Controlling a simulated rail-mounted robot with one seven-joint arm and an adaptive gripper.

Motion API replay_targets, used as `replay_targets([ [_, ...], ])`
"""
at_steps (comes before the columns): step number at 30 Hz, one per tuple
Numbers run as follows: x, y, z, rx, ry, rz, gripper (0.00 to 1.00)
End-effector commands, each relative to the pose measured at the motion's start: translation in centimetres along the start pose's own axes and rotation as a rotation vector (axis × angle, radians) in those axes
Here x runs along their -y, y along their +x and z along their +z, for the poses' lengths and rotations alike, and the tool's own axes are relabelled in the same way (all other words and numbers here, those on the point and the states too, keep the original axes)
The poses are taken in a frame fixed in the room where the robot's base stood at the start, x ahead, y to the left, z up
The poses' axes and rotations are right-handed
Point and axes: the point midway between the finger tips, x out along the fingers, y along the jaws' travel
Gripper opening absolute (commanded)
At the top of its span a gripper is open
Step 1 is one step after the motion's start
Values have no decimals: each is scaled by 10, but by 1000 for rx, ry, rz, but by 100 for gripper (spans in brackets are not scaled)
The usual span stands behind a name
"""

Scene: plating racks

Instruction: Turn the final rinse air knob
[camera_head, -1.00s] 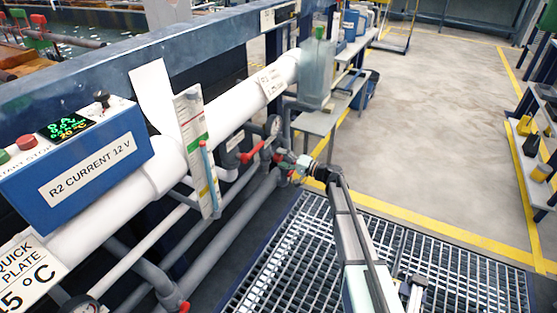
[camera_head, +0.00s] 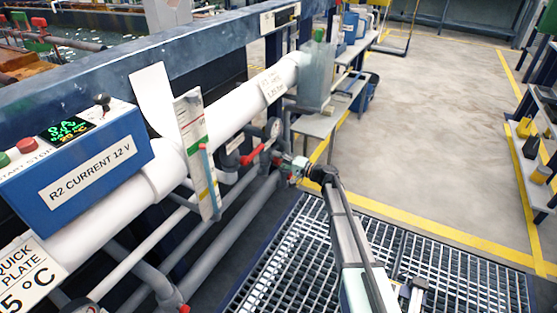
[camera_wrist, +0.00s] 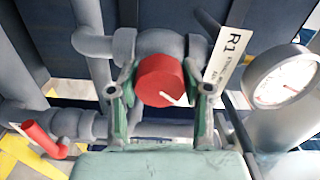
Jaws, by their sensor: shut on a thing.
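A round red knob (camera_wrist: 160,80) with a white pointer line shows in the middle of the wrist view, on a grey pipe fitting. The white line slants toward the lower right. My gripper (camera_wrist: 160,92) has one green-padded finger on each side of the knob and is shut on it. A white tag (camera_wrist: 226,48) reading R1, with smaller print that I cannot fully read, hangs right of the knob. In the head view my gripper (camera_head: 290,166) is at the pipework beside the long white pipe, and the knob is mostly hidden there.
A pressure gauge (camera_wrist: 283,80) is close on the right of my gripper. A red lever handle (camera_wrist: 44,139) is at lower left. A blue R2 current box (camera_head: 75,155) stands at the left. Open floor grating (camera_head: 290,260) lies below my arm.

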Motion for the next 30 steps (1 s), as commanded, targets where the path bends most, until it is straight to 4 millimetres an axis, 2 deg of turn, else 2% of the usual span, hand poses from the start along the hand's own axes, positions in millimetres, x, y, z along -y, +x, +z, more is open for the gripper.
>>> replay_targets([
  [9, 3, 1, -1, 0, 285, 0, 14],
  [20, 1, 1, 0, 1, 316, -1, 14],
  [21, 1, 1, 0, 1, 315, -1, 63],
  [22, 1, 1, 0, 1, 315, -1, 73],
  [30, 0, 0, 0, 0, 314, 0, 74],
])
